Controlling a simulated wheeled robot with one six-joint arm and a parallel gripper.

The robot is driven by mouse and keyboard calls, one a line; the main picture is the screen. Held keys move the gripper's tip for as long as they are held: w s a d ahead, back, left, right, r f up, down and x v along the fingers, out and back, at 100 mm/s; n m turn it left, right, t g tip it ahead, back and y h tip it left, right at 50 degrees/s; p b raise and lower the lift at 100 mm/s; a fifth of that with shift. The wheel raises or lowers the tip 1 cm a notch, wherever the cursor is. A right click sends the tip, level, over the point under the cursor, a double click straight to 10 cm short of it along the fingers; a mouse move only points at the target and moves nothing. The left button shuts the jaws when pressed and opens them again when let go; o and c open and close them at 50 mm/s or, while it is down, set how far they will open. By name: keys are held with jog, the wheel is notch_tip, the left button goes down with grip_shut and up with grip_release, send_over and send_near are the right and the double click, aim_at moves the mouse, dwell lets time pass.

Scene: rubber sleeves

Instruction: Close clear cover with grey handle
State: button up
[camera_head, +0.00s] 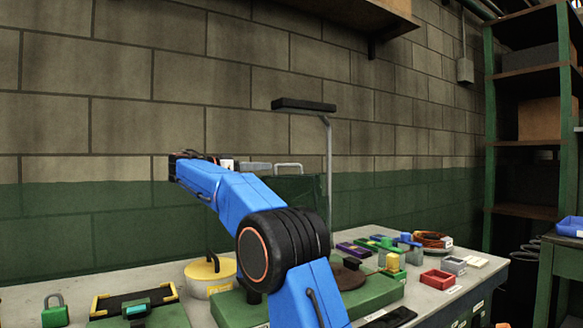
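The clear cover (309,187) stands upright behind my blue arm, above the green base (376,287). The wall's green shows through it. A grey bar handle (288,165) is at its top edge. My arm hides the cover's lower left part and its hinge side. My gripper (262,166) is at the far end of the arm, with its grey end pointing right toward the handle. It appears just left of the handle; I cannot tell whether they touch. The fingers are too small and edge-on to show whether they are open.
A lamp post (328,180) rises just right of the cover. A yellow-lidded round pot (209,276), a green padlock (55,311) and a black-and-yellow tray (110,304) are at left. Small blocks and a red bin (437,279) are at right. Space above the cover is open.

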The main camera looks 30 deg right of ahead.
aim_at(297, 165)
jog(key=d, duration=1.3)
jog(key=shift+w+d, duration=0.15)
jog(key=shift+w, duration=0.1)
grip_shut()
